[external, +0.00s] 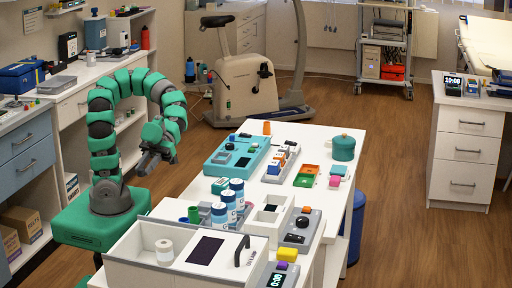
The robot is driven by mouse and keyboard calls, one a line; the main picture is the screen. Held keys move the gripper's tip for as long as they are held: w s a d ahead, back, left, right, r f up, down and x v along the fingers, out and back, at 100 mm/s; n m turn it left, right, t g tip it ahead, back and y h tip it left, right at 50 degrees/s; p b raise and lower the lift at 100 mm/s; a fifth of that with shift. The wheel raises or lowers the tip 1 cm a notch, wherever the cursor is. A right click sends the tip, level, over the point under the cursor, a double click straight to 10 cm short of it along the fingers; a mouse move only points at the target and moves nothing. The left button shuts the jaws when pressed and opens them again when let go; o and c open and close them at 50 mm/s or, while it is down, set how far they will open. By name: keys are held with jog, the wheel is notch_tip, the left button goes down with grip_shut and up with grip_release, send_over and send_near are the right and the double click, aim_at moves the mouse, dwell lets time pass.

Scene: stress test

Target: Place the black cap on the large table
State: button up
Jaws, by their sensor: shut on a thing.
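The large white table (222,150) stands in the middle of the external view, with many things on it. My gripper (146,166) hangs at the end of my green and dark grey arm, to the left of the table's far-left corner in the picture and apart from the table. It is shut on a small dark thing. Dark fingers and the small size hide its shape, so I cannot tell for sure that it is the black cap. I cannot make out a separate black cap lying on the table.
The table holds a teal case (237,153), a teal pot (344,148), blue-and-white cans (219,215), a grey box with a dark knob (302,229) and a yellow block (288,254). Some bare white surface shows between them. An exercise bike (243,80) stands behind.

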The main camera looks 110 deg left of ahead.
jog(key=w+a+r+n+t+y+p, duration=0.1)
jog(key=w+a+n+t+y+p, duration=0.1)
jog(key=w, duration=1)
jog(key=w+a+r+n+t+y+p, duration=0.2)
jog(key=w+a+n+t+y, duration=0.2)
jog(key=w, duration=0.9)
jog(key=w+a+r+n+t+y+p, duration=0.1)
jog(key=w+a+n+t+y+p, duration=0.2)
jog(key=w+a+n+t, duration=0.4)
jog(key=w+n+t, duration=0.2)
jog(key=w+n, duration=0.1)
jog(key=w, duration=0.2)
jog(key=shift+w+a+r+n, duration=0.15)
jog(key=shift+w+r+n, duration=0.15)
jog(key=shift+w, duration=0.1)
